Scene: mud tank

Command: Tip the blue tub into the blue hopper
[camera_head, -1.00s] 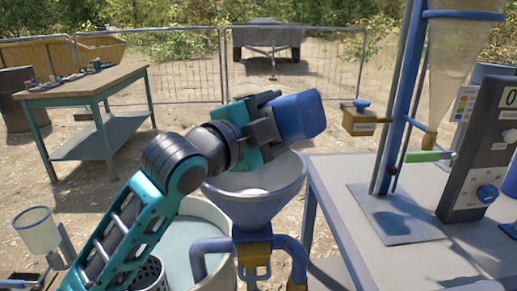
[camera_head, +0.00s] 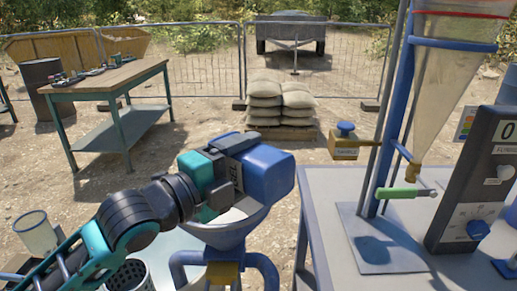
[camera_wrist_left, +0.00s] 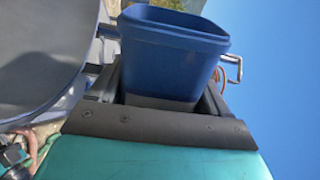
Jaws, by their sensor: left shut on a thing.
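The blue tub (camera_head: 268,174) is held by my left gripper (camera_head: 228,172), which is shut on it. In the left wrist view the tub (camera_wrist_left: 175,55) stands out from between the dark jaws, and the hopper's grey-blue bowl (camera_wrist_left: 40,60) fills the left side with sky at right, so the tub appears tilted well over. Its contents cannot be made out. My right gripper is out of view.
A grey table (camera_head: 330,225) with a blue stand, clear cone (camera_head: 445,90), green-handled part (camera_head: 405,193) and dial box (camera_head: 475,180) is close on the right. Stacked sacks (camera_head: 282,103) lie behind. A wooden-topped bench (camera_head: 110,77) stands back left.

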